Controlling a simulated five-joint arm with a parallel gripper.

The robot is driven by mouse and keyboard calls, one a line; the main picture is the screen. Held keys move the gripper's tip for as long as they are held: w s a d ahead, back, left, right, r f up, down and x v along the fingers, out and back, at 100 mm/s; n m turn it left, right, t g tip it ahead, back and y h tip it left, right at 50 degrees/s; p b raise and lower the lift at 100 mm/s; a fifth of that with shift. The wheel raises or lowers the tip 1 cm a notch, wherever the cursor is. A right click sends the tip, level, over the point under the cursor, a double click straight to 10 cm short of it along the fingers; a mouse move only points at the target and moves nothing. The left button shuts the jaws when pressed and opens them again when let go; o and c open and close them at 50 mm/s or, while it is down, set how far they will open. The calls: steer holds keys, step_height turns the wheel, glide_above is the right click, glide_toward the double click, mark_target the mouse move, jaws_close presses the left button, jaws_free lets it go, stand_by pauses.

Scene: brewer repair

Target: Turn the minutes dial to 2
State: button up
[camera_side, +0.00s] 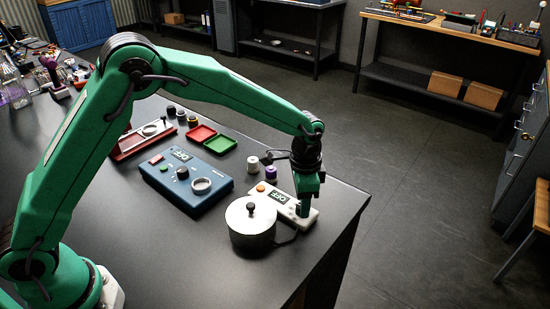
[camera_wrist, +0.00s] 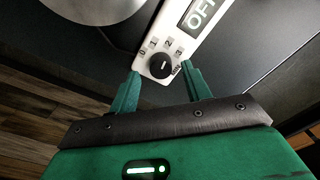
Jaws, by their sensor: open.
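The minutes dial (camera_wrist: 160,65) is a black round knob at the end of a white control box (camera_wrist: 183,30). Small numbers 0, 1, 2 and 3 arc around its far side. A short white mark shows on the knob, but I cannot tell for sure which number it points to. My gripper (camera_wrist: 161,72) is open, with one green finger on each side of the knob; I cannot tell if they touch it. In the side view my gripper (camera_side: 305,207) points down over the right end of the white box (camera_side: 266,194), hiding the dial. The box's display (camera_side: 279,197) reads OFF.
A lidded metal pot (camera_side: 250,225) stands close in front of the box. A blue device (camera_side: 187,178) with an OFF display, red (camera_side: 201,134) and green (camera_side: 220,145) trays, and small knobs stand to the left. The table's right edge is close by.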

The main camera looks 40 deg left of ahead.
mark_target(299, 206)
step_height(299, 206, up, 7)
steer(key=shift+f, duration=0.15)
steer(key=shift+s, duration=0.1)
stand_by(0.4)
steer(key=s+a+r+n+t, duration=0.3)
steer(key=s+a+r+n, duration=0.2)
steer(key=s+a+r, duration=0.75)
steer(key=s+a+n+t, duration=0.2)
steer(key=s+a+n, duration=0.2)
steer(key=s, duration=1)
steer(key=a, duration=0.3)
steer(key=shift+r, duration=0.4)
